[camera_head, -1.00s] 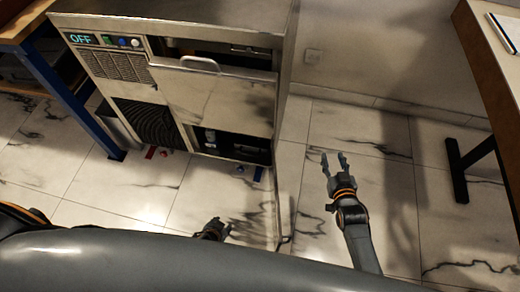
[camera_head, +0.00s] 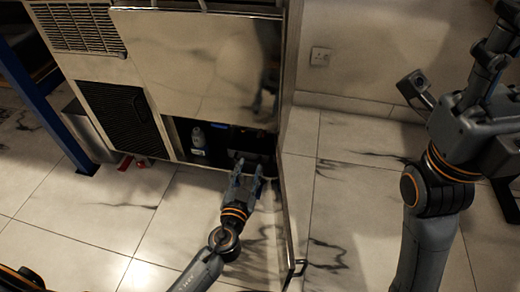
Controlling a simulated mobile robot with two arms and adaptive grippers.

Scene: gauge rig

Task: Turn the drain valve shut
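The machine's lower front has an open bay at floor level. A red valve lever (camera_head: 125,162) with a red knob (camera_head: 140,164) beside it shows low at the left, under the grille. My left gripper (camera_head: 248,168) is at the bottom right of the open bay, its two fingers pointing in and apart. It covers the spot where a blue lever and red knob stood in the earlier view, so I cannot tell whether it touches them. My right gripper (camera_head: 492,60) is raised close to the camera at the upper right; its finger spread is unclear.
The machine's front panel (camera_head: 200,60) hangs above the open bay. A pale bottle (camera_head: 198,138) stands inside the bay. The machine's side edge (camera_head: 291,170) is just right of my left gripper. A blue table leg (camera_head: 45,110) stands left. The tiled floor (camera_head: 90,215) is clear in front.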

